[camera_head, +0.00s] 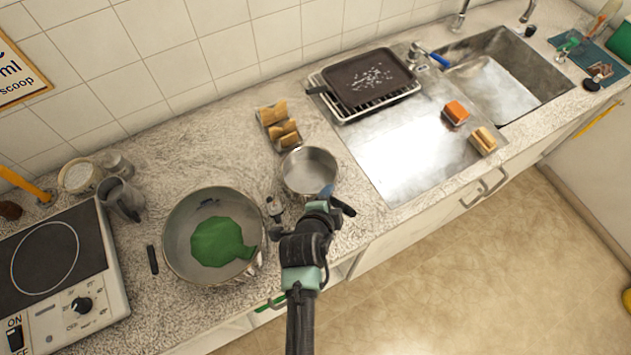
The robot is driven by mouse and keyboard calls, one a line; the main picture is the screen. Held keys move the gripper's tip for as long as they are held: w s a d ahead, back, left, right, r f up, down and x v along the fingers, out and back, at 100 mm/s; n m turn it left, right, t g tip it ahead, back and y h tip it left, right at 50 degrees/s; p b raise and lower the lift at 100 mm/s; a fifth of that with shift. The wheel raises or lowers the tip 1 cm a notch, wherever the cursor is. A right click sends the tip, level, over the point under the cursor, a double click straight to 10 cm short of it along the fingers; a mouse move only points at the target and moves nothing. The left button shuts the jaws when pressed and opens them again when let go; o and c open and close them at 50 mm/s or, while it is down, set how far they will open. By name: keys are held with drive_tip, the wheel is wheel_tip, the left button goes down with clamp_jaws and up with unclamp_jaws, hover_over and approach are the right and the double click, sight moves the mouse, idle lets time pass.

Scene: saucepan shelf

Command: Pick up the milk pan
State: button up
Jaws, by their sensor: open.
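The milk pan (309,168) is a small, empty-looking metal pan on the speckled counter, left of the sink's drainboard. Its handle is hidden behind my gripper, or cannot be made out. My gripper (307,206) is open, with its fingers spread at the near side of the pan. One finger is at the left and one at the right below the rim. Whether it touches the pan cannot be told.
A small tray of brown pieces (279,127) lies just behind the pan. A drying rack (345,108) with a dark tray is behind right. A hotplate (63,268) is far left.

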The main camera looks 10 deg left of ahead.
clamp_jaws()
idle(0.3)
drive_tip(key=shift+r, duration=0.1)
idle(1.0)
